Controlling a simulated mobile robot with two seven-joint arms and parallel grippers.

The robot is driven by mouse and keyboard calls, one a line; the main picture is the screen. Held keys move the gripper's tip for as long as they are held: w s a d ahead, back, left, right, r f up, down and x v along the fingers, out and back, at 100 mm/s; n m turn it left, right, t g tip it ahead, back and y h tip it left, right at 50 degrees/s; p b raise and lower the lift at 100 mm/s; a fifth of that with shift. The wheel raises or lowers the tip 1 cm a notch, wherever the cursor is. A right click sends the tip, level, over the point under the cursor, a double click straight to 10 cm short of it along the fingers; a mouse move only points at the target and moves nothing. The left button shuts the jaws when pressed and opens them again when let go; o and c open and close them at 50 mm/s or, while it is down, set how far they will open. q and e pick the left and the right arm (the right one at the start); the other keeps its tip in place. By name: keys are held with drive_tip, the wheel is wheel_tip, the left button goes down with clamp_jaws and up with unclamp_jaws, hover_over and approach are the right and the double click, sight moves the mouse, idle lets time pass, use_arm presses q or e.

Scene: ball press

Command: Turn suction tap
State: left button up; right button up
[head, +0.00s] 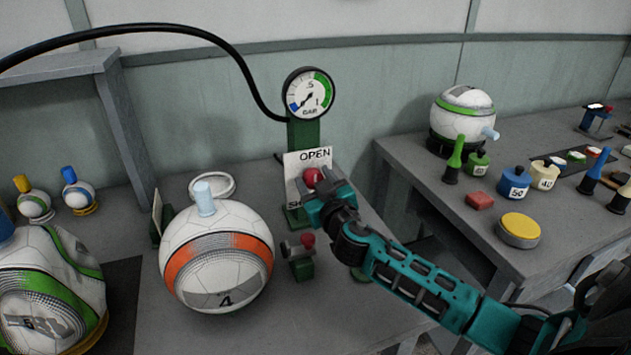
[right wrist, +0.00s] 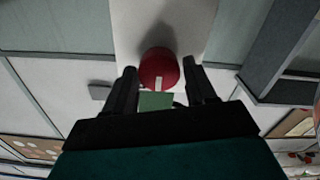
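The suction tap is a red knob (head: 313,176) on a white plate (head: 293,166) below a round pressure gauge (head: 309,94). The plate reads OPEN at its top; the lower word is partly hidden and starts with SH. My right gripper (head: 322,195) is at the knob. In the right wrist view the red knob (right wrist: 159,69) sits between my two open fingers, with what looks like a small gap at each side. Contact is not clear. The gauge needle points to the lower left. My left gripper is not in view.
A ball marked 4 (head: 218,262) with an orange band stands left of the tap. A small valve with a red knob (head: 307,241) is just below my gripper. A black hose (head: 245,75) arches to the gauge post. The right table (head: 450,205) holds several small items.

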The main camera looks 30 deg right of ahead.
drive_tip(key=c, duration=0.7)
drive_tip(key=shift+n, duration=0.3)
drive_tip(key=n, duration=0.4)
drive_tip(key=shift+a+n, duration=0.1)
drive_tip(key=shift+n, duration=0.2)
drive_tip(key=n+p, duration=0.1)
drive_tip(key=n, duration=0.3)
drive_tip(key=shift+f+n, duration=0.15)
drive_tip(key=shift+n, duration=0.15)
drive_tip(key=n+p, duration=0.1)
drive_tip(key=n, duration=0.4)
drive_tip(key=shift+a+f, duration=0.1)
drive_tip(key=n, duration=0.3)
drive_tip(key=shift+f+p, duration=0.1)
drive_tip(key=shift+p, duration=0.25)
drive_tip(key=shift+n, duration=0.3)
